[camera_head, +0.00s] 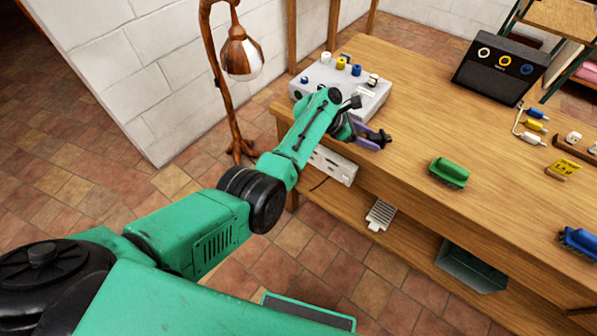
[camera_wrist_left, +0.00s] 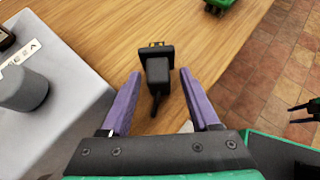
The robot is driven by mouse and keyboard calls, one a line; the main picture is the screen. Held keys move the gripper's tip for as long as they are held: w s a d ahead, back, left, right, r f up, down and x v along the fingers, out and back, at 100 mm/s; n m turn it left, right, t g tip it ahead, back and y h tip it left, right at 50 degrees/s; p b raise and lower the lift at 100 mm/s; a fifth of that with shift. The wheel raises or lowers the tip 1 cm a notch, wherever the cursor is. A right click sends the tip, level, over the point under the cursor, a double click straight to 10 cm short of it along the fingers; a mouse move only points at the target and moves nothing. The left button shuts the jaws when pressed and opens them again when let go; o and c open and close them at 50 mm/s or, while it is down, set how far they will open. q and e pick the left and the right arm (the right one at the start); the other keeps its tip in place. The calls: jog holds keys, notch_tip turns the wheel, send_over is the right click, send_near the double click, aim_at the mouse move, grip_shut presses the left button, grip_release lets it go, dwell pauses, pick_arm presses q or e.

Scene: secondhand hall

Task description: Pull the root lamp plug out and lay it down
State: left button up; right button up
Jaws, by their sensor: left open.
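My left gripper (camera_head: 378,138) reaches over the near left corner of the wooden table, beside a grey box. In the left wrist view, its two purple fingers (camera_wrist_left: 157,98) are open, one on each side of a black plug (camera_wrist_left: 158,72). A gap shows on both sides of the plug. Its metal prongs point away from the gripper and its cord end points back. I cannot tell whether it rests on the tabletop. The root lamp (camera_head: 240,55), with a twisted brown stem and a brown and white shade, stands on the floor left of the table.
The grey box (camera_head: 375,98) with knobs stands at the table's left end. A pale socket strip (camera_head: 335,167) is below the near edge. A green toy-like block (camera_head: 448,172) lies to the right. A dark pronged shape (camera_wrist_left: 303,112), perhaps my right gripper, shows at the wrist view's right edge.

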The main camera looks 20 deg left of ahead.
pick_arm(q)
jog(key=shift+a+r+p, duration=0.35)
jog(key=shift+r, duration=0.1)
jog(key=p+v, duration=0.2)
jog(key=v, duration=0.4)
jog(key=p+v, duration=0.1)
jog(key=v, duration=0.7)
jog(key=s+a+f+m+y, duration=0.25)
jog(key=s+f, duration=0.25)
jog(key=f, duration=0.5)
jog(key=s+a+f+m+g+y, duration=0.1)
jog(key=s+a+f+m+y, duration=0.2)
jog(key=f, duration=0.7)
jog(key=s+a+f+m+y, duration=0.1)
jog(key=s+a+f+m, duration=0.15)
jog(key=s+f, duration=0.55)
jog(key=s+a+f+m+y, duration=0.1)
jog(key=s+a+f+m, duration=0.2)
jog(key=s, duration=0.7)
jog(key=s+a+f+m+g+y, duration=0.1)
jog(key=s+a+f+m, duration=0.3)
jog(key=s+f+m, duration=0.4)
jog(key=s+a+f+m+g+y, duration=0.1)
jog(key=s+a+f+m, duration=0.3)
jog(key=s, duration=0.8)
notch_tip(320, 180, down, 2)
jog(key=shift+s+a+f+m+y, duration=0.2)
jog(key=shift+m+y, duration=0.25)
jog(key=shift+m, duration=0.55)
jog(key=shift+w, duration=0.15)
